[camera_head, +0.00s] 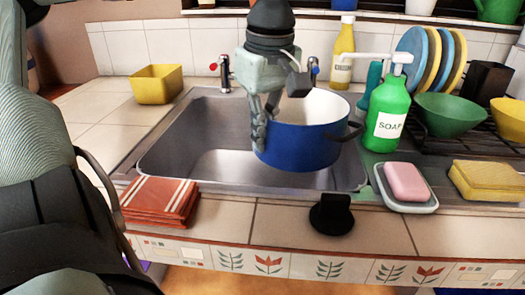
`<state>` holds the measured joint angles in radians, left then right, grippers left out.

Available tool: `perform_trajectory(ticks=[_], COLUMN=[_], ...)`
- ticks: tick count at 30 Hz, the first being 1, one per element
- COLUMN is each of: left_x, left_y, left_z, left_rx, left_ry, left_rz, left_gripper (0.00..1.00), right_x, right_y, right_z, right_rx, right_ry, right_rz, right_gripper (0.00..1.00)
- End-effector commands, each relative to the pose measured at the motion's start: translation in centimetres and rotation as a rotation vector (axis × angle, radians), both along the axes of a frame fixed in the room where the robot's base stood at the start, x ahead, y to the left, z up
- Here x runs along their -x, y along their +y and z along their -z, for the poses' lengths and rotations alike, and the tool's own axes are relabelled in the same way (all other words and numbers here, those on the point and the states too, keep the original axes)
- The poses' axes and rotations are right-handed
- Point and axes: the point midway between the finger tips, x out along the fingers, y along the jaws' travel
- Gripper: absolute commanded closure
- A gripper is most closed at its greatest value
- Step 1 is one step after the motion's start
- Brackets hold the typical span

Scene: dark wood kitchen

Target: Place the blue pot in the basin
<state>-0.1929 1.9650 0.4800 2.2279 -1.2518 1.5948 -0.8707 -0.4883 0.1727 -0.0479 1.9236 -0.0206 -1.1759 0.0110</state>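The blue pot (305,148) has a white inside and dark handles. It is upright in the camera_head view, over the right part of the metal basin (160,158). I cannot tell whether its bottom touches the basin floor. My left gripper (262,130) comes down from above at the pot's left side. Its fingers are at the rim and left handle and appear shut on the pot. The gripper hides that handle. My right gripper is not in view.
A green soap bottle (384,115) stands close to the pot's right. A soap dish (405,188), yellow sponge (487,181), red cloth (160,201) and black stopper-like object (332,214) lie around the basin. Taps (224,74) stand behind. The basin's left part is empty.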

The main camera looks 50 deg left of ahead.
Motion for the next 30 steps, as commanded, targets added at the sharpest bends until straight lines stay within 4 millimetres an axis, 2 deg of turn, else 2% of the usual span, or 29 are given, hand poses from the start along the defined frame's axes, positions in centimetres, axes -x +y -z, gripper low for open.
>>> perform_trajectory(ticks=[6,9,20,30], left_x=[0.0,0.0,0.0,0.0], left_y=[0.0,0.1,0.1,0.1], left_z=[3.0,3.5,3.8,4.1], left_rx=[0.002,0.0,-0.001,-0.001], left_ry=[0.001,-0.002,-0.003,-0.002], left_rz=[-0.001,-0.002,-0.002,-0.002], left_gripper=[1.0,1.0,1.0,1.0], right_x=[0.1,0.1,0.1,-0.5], right_y=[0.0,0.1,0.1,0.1], right_z=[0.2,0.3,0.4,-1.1], right_rx=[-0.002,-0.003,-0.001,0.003], right_ry=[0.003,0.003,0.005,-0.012], right_rz=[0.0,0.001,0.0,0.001], right_gripper=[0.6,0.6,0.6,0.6])
